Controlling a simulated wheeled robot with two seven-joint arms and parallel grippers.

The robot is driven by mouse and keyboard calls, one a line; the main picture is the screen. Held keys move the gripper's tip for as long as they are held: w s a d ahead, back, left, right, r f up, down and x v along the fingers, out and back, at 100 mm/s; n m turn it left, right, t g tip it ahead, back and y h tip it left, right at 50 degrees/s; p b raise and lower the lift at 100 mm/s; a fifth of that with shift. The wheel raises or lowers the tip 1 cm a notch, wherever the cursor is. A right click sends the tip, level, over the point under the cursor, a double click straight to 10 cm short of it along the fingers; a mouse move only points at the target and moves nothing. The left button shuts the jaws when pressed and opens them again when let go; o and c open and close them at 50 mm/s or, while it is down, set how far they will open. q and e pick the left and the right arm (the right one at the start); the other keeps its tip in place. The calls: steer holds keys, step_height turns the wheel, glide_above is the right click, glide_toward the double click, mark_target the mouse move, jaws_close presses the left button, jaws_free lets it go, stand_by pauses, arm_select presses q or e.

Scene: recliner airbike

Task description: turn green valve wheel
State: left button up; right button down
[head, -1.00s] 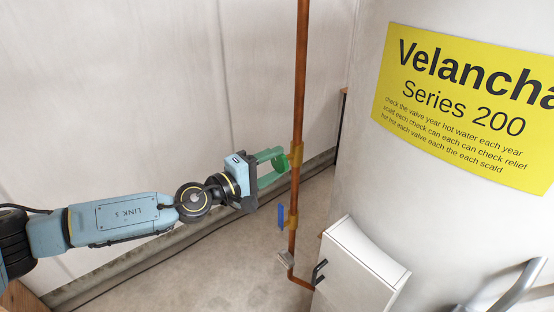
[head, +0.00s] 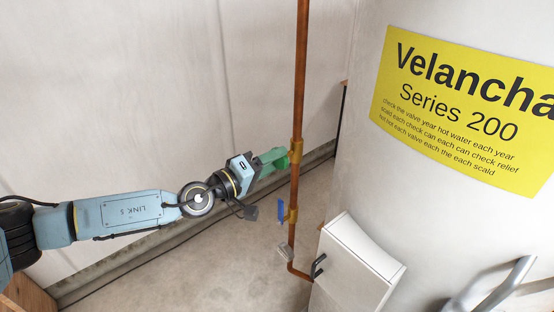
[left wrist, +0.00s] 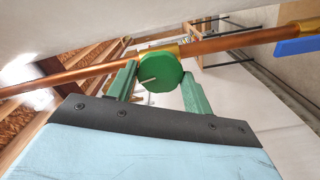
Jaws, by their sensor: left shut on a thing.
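The green valve wheel (left wrist: 160,70) is a small round disc with a pale mark on its face, set on a copper pipe (head: 301,75) at a brass fitting (head: 296,151). My left gripper (head: 272,160) reaches it from the left in the head view. In the left wrist view the green fingers of my left gripper (left wrist: 160,82) stand on either side of the wheel, shut on it. In the head view the fingers and wheel are alike in colour, so the wheel is hard to tell apart. My right gripper is not in view.
A blue lever (head: 281,210) sits lower on the pipe. A white box (head: 352,268) with a dark handle stands below, beside a large white tank (head: 440,220) with a yellow label (head: 465,110). A pale wall (head: 120,90) is behind; floor shows below the arm.

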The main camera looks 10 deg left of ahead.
arm_select(q)
steer(key=shift+m, duration=0.9)
steer(key=o, duration=0.6)
steer(key=v, duration=0.5)
